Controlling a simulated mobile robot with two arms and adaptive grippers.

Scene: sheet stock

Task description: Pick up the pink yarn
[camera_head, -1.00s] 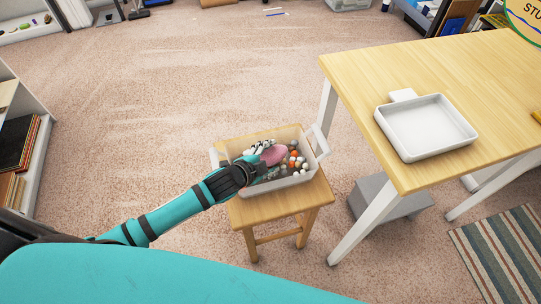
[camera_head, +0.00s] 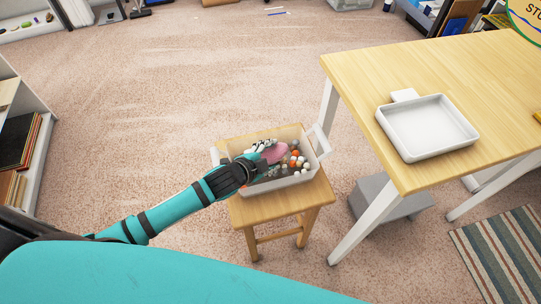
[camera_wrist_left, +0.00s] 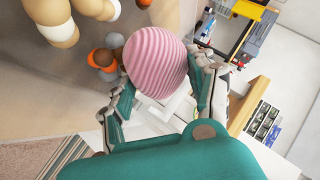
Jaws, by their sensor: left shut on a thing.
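The pink yarn (camera_head: 275,153) is a ribbed pink ball, seen over the bin on the small wooden stool. In the left wrist view the pink yarn (camera_wrist_left: 156,62) sits between the two fingers of my left gripper (camera_wrist_left: 163,92), which is shut on it. In the head view my left gripper (camera_head: 262,158) reaches into the bin from the left and hides part of the yarn. The clear-walled bin (camera_head: 317,146) holds several orange, white and grey balls. I cannot tell whether the yarn touches them. My right gripper is not in view.
The wooden stool (camera_head: 320,190) carries the bin. A wooden table (camera_head: 400,67) stands to the right, with an empty white tray (camera_head: 425,127) near its edge. A grey box (camera_head: 385,197) lies under the table. The carpet at left is open.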

